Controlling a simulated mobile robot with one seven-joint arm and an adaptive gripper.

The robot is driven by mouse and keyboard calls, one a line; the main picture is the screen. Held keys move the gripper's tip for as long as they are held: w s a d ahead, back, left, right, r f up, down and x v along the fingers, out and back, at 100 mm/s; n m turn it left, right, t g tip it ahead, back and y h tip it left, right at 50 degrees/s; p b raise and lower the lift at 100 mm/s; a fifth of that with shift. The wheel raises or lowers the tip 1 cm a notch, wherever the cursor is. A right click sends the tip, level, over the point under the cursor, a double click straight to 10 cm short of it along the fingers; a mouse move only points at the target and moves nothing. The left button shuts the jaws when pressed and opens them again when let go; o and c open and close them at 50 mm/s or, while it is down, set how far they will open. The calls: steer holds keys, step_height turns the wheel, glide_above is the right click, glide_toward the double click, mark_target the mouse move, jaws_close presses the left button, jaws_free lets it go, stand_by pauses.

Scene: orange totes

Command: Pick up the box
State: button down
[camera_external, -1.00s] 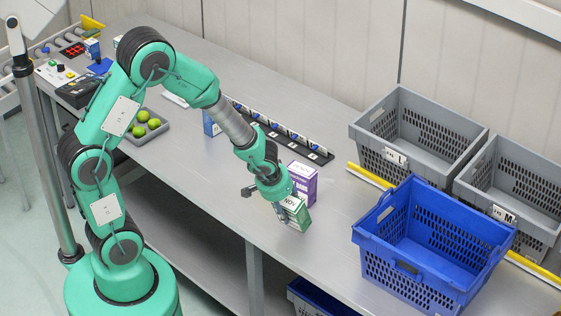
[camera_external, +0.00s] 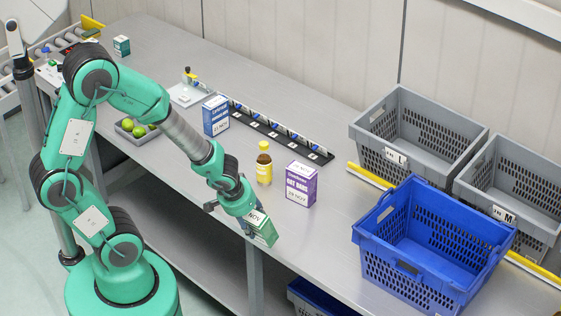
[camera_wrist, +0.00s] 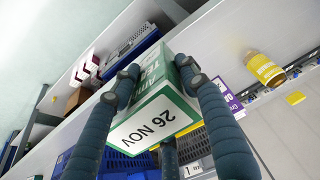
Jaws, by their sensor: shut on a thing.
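A green and white box (camera_external: 262,232) is held in my gripper (camera_external: 250,218) near the table's front edge in the external view. The box is tilted. In the wrist view my gripper's dark fingers (camera_wrist: 160,85) close around the box (camera_wrist: 160,118), whose white face reads "26 NOV". The fingers cover parts of its sides. Whether the box touches the table is hard to tell.
A blue tote (camera_external: 400,276) sits at the right, with grey totes (camera_external: 375,142) behind. A tray of green fruit (camera_external: 122,127) lies left.

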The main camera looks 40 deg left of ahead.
steer(key=shift+s+a, duration=0.1)
steer(key=shift+s, duration=0.45)
steer(key=shift+r, duration=0.1)
stand_by(0.6)
